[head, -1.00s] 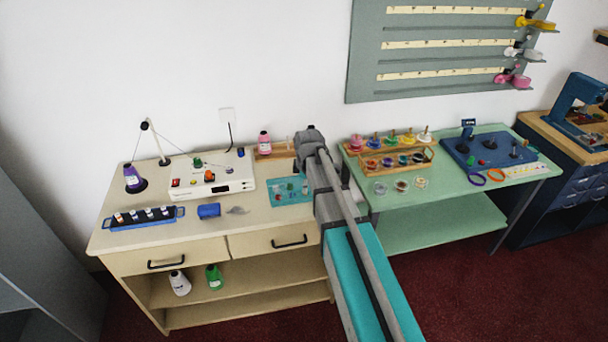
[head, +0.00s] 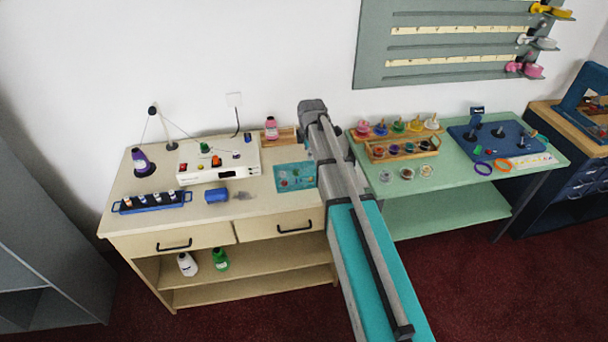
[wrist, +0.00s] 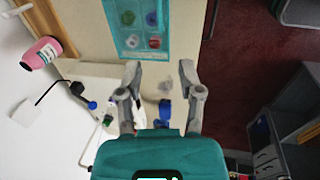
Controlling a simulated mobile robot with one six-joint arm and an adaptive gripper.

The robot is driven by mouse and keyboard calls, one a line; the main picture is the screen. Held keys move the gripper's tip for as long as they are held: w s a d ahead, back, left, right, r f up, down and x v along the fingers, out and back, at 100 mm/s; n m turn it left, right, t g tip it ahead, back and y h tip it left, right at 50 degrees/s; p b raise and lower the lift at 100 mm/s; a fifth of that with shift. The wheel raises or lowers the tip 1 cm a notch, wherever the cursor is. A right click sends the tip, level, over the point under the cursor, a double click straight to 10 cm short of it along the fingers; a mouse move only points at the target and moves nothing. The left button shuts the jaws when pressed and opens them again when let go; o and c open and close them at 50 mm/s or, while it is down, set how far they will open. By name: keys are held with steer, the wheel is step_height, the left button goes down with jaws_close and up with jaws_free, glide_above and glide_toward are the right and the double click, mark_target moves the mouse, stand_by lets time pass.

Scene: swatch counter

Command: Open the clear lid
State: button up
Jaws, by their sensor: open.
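A teal box (head: 280,188) with small coloured items inside lies on the cream counter. It also shows at the top of the wrist view (wrist: 117,52), where its see-through cover seems to lie over the items. I cannot clearly make out the lid's edge or handle. My gripper (wrist: 160,70) is open and empty, above the counter beside the box. In the wrist view, the box lies just beyond the fingertips, apart from them. In the head view, my arm hides the fingers and may cover the box's right edge.
A green table (head: 440,178) with spools and rings is to the right of my arm.

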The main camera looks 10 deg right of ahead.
mark_target(307, 176)
steer(key=shift+w+f+b, duration=0.45)
steer(key=shift+f+b, duration=1.7)
steer(key=shift+f, duration=0.05)
steer(key=shift+w+f+b, duration=0.4)
steer(key=shift+f+b, duration=1.75)
steer(key=shift+f, duration=0.05)
steer(key=shift+w+f+b, duration=0.45)
steer(key=shift+f+b, duration=1.7)
steer(key=shift+f, duration=0.05)
jaws_close()
